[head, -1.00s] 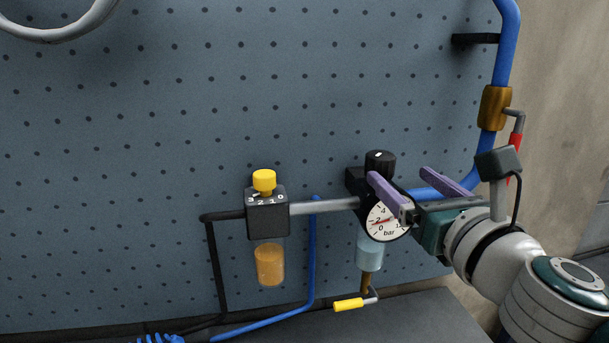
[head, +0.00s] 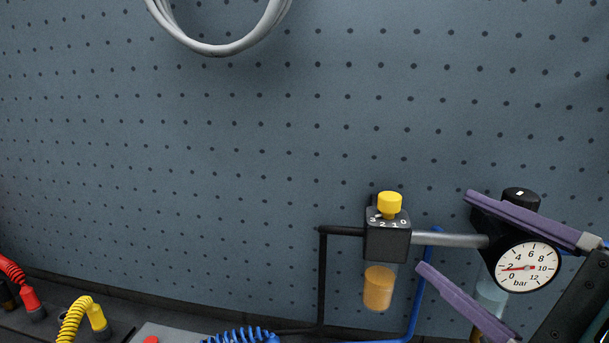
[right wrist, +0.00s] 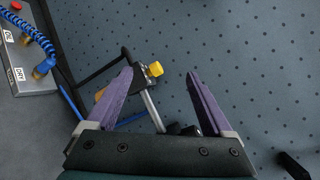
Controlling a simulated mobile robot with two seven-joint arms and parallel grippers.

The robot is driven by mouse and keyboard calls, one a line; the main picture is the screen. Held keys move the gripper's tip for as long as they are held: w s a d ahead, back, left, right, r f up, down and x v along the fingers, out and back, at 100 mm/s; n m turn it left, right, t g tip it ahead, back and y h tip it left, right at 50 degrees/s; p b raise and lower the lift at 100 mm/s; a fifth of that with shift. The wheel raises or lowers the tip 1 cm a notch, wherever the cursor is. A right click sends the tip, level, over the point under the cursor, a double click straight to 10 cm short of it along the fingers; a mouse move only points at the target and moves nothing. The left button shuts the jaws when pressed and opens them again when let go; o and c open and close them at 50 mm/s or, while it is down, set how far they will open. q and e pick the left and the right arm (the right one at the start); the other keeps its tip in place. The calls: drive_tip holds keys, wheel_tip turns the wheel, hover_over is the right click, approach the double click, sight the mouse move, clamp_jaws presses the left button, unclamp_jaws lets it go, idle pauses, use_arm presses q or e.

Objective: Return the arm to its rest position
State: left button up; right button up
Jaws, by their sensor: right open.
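My right gripper (head: 444,230) is at the lower right of the head view. Its two purple fingers are spread wide with nothing between them, pointing left. In the head view it is in front of the pressure gauge (head: 528,267) and the pipe beside it, overlapping the regulator with the black knob (head: 521,198). The right wrist view also shows the open fingers (right wrist: 160,75), with the yellow-knobbed lubricator (right wrist: 155,70) seen between them. The gripper appears apart from these parts. My left gripper is not in view.
The lubricator (head: 387,240) with an amber bowl is left of the gauge. A grey hose coil (head: 222,48) hangs on the pegboard (head: 200,150). Red, yellow and blue coiled hoses (head: 240,335) lie along the bottom. The pegboard's middle is clear.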

drive_tip(key=s+a+f+n+g, duration=0.6)
drive_tip(key=s+f+n+g, duration=0.4)
drive_tip(key=n, duration=0.7)
drive_tip(key=s+d+f+n+g+h, duration=0.3)
drive_tip(key=s+d+n+h, duration=0.25)
drive_tip(key=s+d, duration=0.35)
wheel_tip(320, 180, up, 21)
drive_tip(key=s+p, duration=0.1)
drive_tip(key=p, duration=2)
drive_tip(key=shift+a+n, duration=0.4)
drive_tip(key=shift+n, duration=0.05)
